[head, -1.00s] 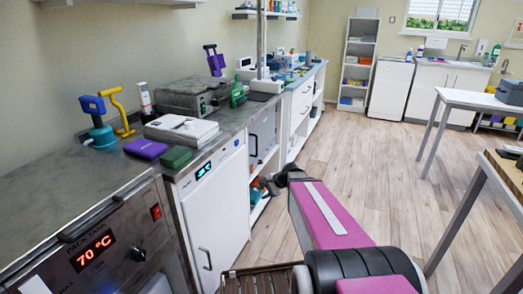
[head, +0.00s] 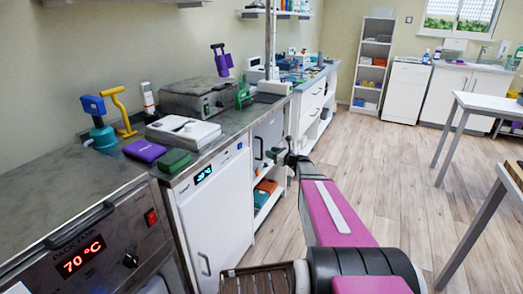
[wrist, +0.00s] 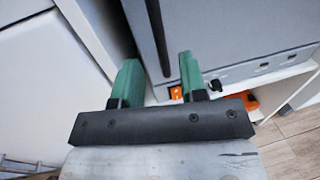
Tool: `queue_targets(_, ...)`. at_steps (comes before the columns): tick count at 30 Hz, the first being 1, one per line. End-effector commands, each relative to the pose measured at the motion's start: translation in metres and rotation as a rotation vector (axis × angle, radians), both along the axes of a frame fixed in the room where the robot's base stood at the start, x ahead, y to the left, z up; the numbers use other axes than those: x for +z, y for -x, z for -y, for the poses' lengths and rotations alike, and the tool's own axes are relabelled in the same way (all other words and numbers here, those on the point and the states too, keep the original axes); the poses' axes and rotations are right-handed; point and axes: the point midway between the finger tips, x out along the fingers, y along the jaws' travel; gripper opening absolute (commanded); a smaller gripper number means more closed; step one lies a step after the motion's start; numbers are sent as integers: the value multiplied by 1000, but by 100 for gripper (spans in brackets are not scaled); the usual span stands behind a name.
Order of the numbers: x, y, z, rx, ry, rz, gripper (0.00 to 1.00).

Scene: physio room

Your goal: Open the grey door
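The grey door (head: 268,132) is on the cabinet under the counter, beyond the white door, and looks shut. It bears a dark upright bar handle (head: 257,148). In the wrist view the grey door (wrist: 215,35) fills the upper middle, and the handle (wrist: 157,35) shows between my gripper's green fingers (wrist: 157,65). The fingers are apart and hold nothing. I cannot tell whether the handle lies between them in depth or just ahead. In the head view my gripper (head: 285,158) is small and dark, close to the grey door, its fingers hard to make out.
A white door with a lit display (head: 215,205) stands left of the grey door. An open shelf (head: 265,195) with orange and green items lies below it. The counter (head: 75,190) carries several devices. The wooden floor (head: 390,160) on the right is clear up to the tables.

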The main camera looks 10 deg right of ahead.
Motion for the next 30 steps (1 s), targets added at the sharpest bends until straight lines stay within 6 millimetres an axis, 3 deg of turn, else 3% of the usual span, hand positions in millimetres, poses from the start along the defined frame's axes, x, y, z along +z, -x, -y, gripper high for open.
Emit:
queue_targets(3,-1,-19,-16,3,1,1,39)
queue_targets(10,-1,-42,-38,2,1,1,39)
queue_targets(24,0,-50,-47,1,2,1,39)
queue_targets(25,0,-50,-47,1,2,1,36)
queue_targets(28,0,-50,-47,1,2,1,3)
queue_targets(30,0,-50,-47,1,2,1,0)
